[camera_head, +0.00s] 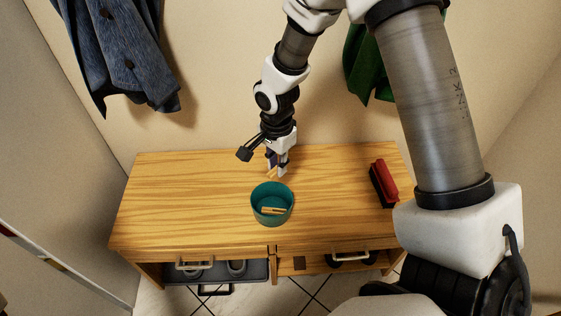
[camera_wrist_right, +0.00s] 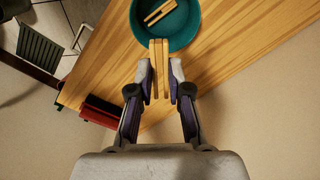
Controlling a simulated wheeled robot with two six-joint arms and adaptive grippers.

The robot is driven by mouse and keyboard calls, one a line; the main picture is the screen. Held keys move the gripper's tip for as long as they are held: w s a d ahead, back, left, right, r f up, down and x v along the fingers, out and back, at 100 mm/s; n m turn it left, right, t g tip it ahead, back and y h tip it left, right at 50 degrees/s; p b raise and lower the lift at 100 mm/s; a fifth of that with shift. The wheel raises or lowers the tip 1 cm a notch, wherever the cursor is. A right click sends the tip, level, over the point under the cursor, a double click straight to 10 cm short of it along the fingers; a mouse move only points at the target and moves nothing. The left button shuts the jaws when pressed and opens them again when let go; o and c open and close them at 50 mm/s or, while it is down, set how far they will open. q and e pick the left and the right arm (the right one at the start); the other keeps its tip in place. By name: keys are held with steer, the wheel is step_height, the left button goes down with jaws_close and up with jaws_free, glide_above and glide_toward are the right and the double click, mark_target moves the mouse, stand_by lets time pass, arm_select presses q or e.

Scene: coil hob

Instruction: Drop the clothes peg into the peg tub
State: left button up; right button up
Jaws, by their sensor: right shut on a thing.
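The wooden clothes peg (camera_wrist_right: 158,62) is between the fingertips of my right gripper (camera_wrist_right: 159,80), which is shut on it. In the head view my right gripper (camera_head: 277,172) is over the bench, just behind the peg tub, and the held peg (camera_head: 271,174) partly shows. The peg tub (camera_head: 257,202) is a round teal bowl standing on the bench; it also shows in the right wrist view (camera_wrist_right: 189,37). Another wooden peg (camera_head: 272,210) lies inside the tub. My left gripper is not in view.
The wooden bench (camera_head: 180,195) has clear room left of the tub. A red brush (camera_head: 384,182) lies at the bench's right end. A denim jacket (camera_head: 120,50) and a green garment (camera_head: 366,65) hang on the wall behind. A grey tray (camera_head: 255,271) sits below the bench top.

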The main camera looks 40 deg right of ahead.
steer(key=shift+s+f+b, duration=0.1)
steer(key=shift+f+b, duration=0.25)
steer(key=shift+b, duration=0.05)
step_height(320, 180, down, 5)
steer(key=b, duration=0.4)
steer(key=shift+f+b, duration=0.2)
steer(key=shift+b, duration=0.15)
steer(key=o, duration=0.8)
steer(key=shift+r, duration=0.1)
step_height(320, 180, up, 12)
steer(key=shift+f, duration=0.1)
